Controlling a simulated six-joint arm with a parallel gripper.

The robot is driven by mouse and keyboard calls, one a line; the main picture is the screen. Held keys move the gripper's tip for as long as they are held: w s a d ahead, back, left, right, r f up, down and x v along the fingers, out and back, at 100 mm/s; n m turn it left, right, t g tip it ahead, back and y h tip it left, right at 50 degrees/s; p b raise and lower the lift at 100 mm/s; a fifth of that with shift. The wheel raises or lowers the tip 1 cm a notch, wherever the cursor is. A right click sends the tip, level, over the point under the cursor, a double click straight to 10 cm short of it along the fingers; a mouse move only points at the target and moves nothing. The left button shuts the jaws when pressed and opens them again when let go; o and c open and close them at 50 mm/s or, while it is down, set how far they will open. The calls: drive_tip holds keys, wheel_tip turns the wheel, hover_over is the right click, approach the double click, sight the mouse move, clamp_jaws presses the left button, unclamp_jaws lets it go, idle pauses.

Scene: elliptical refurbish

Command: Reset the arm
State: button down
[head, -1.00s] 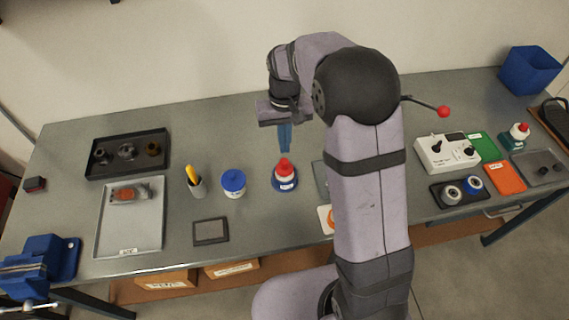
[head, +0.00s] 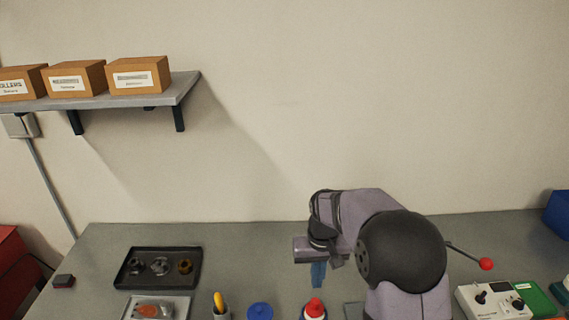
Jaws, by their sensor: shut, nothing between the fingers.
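My gripper (head: 317,282) points down above the workbench (head: 240,245), with its blue fingers shut and nothing between them. It hangs just above and behind a bottle with a red cap (head: 315,307), apart from it as far as I can tell. The bottle is cut off by the lower picture edge. My arm bends over the bench from the lower right and hides part of the bench top.
A black tray (head: 126,282) with several round parts stands at the left. A wall shelf (head: 185,88) bears boxes.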

drive_tip(key=s+d+f+g, duration=0.15)
drive_tip(key=s+f, duration=0.35)
drive_tip(key=s, duration=0.5)
drive_tip(key=s+d+r+b, duration=0.1)
drive_tip(key=s, duration=0.5)
drive_tip(key=s+d+r, duration=0.1)
drive_tip(key=s+r, duration=0.1)
drive_tip(key=s, duration=0.4)
drive_tip(key=shift+s+d+m+t+b, duration=0.3)
drive_tip(key=shift+t+b, duration=0.1)
drive_tip(key=shift+t, duration=0.05)
drive_tip(key=shift+a, duration=0.1)
